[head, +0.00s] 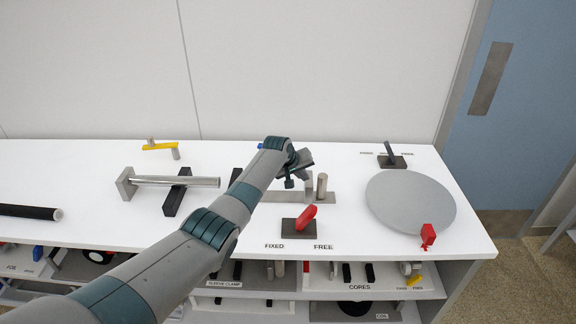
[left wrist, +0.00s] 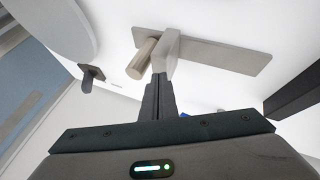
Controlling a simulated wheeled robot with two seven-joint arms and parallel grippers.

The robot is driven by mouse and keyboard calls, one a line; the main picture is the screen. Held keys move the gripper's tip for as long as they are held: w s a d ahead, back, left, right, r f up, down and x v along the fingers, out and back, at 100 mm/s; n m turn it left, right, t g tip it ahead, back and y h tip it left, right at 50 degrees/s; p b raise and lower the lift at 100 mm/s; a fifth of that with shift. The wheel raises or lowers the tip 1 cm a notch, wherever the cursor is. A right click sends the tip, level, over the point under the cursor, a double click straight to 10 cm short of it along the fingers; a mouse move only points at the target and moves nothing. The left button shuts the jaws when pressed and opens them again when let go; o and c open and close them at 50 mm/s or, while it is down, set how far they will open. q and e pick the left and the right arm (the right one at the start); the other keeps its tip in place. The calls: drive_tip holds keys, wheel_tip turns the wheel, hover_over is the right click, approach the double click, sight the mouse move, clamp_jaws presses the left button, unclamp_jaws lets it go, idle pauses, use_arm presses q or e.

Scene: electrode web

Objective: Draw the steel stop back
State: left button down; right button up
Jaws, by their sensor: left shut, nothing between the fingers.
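A flat grey metal plate (head: 278,197) lies on the white table and also shows in the left wrist view (left wrist: 225,55). An upright round steel post (head: 322,186) and a pale flat block (head: 309,188) stand side by side at its right end. In the left wrist view the post (left wrist: 142,60) and block (left wrist: 171,50) are just beyond my fingertips. I cannot tell which of them is the stop. My left gripper (head: 290,182) is shut and empty, its tips (left wrist: 160,78) close to the block; contact is unclear. My arm hides part of the plate.
A red lever (head: 307,217) on a dark base stands in front, behind the FIXED and FREE labels. A grey disc (head: 410,201) with a red clip (head: 428,235) is at right. A steel roller (head: 176,181) lies left; a dark lever (head: 390,155) stands at back right.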

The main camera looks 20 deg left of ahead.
use_arm(q)
drive_tip(key=b+v, duration=0.1)
drive_tip(key=v, duration=0.8)
drive_tip(key=shift+d, duration=0.25)
